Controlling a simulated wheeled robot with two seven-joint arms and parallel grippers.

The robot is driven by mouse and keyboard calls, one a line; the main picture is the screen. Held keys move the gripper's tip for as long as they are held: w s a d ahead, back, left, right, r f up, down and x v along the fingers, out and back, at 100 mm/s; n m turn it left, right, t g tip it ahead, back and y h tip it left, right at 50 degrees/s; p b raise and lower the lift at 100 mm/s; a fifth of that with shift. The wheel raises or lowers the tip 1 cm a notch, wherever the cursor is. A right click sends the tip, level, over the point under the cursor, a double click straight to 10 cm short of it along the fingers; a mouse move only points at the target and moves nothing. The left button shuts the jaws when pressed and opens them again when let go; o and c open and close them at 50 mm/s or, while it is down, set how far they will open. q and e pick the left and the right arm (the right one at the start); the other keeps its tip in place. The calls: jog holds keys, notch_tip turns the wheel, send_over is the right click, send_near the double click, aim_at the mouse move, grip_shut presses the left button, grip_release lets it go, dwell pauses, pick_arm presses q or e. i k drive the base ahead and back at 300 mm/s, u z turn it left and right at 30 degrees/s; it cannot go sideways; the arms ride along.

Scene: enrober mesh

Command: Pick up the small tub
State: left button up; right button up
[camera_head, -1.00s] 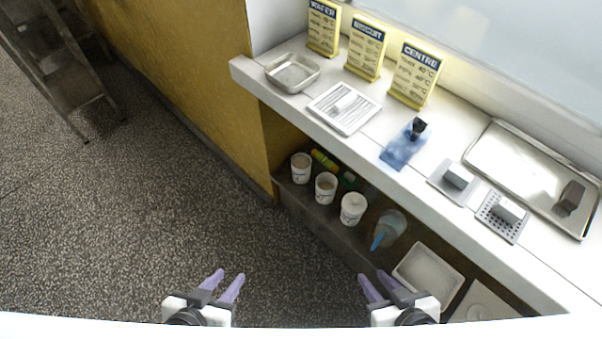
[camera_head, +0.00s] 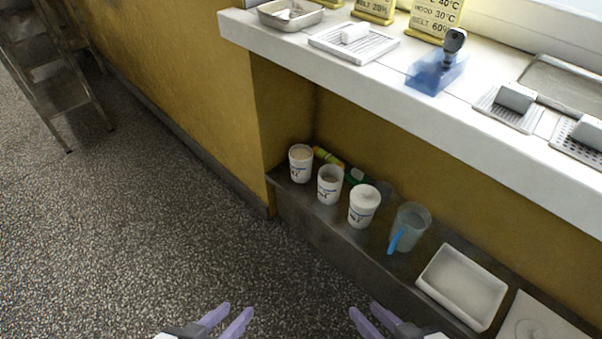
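Three white tubs stand upright in a row on the low dark shelf under the counter: a left tub (camera_head: 301,165), a middle tub (camera_head: 330,186) and a right tub (camera_head: 363,207). The left and middle ones look open with something inside; the right one has a white top. I cannot tell which of them is the small tub. My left gripper (camera_head: 236,311) is open and empty at the bottom edge, over the floor. My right gripper (camera_head: 364,310) is open and empty at the bottom edge, apart from the tubs.
The clear jug (camera_head: 410,228) with a blue handle and a white tray (camera_head: 462,287) stand right of the tubs. Yellow and green bottles (camera_head: 328,156) lie behind them. The white counter (camera_head: 390,85) overhangs the shelf.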

aim_at(330, 177)
jog(key=z, duration=0.25)
jog(key=k, duration=0.3)
jog(key=u, duration=4.15)
jog(key=k, duration=0.45)
jog(key=u, duration=0.6)
jog(key=i, duration=0.5)
